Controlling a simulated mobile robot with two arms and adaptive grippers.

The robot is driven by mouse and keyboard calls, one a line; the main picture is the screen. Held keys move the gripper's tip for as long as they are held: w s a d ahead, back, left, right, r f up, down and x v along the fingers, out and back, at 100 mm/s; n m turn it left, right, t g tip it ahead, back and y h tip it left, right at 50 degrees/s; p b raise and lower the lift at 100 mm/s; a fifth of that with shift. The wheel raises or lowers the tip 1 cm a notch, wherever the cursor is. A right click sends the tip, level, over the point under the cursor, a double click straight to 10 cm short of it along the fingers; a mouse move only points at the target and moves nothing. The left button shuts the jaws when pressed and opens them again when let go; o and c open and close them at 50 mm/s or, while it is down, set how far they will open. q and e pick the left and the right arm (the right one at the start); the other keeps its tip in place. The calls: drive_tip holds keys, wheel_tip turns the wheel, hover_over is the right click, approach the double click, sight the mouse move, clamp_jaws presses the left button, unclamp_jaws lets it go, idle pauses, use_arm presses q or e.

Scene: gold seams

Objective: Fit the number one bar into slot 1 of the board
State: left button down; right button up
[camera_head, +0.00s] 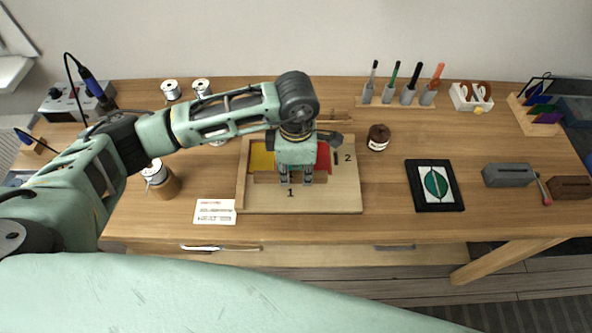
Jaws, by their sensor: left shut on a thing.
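The wooden board (330,201) lies on the desk, with a printed 1 near its front middle and a printed 2 at its right. A short dark slot (336,158) lies beside the 2. A yellow panel (261,157) and a red panel (323,156) show on either side of my left gripper (295,183). This gripper points down over the board, just behind the 1, and is shut on the number one bar. The bar is too small and covered to make out. Slot 1 is hidden under the gripper. My right gripper is out of view.
A pen rack (398,102) stands behind.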

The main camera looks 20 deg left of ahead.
use_arm(q)
drive_tip(key=c, duration=1.5)
unclamp_jaws()
drive_tip(key=shift+c, duration=0.2)
drive_tip(key=o, duration=0.5)
drive_tip(key=shift+r, duration=0.1)
drive_tip(key=shift+r+p, duration=1.7)
drive_tip(key=shift+r, duration=1.7)
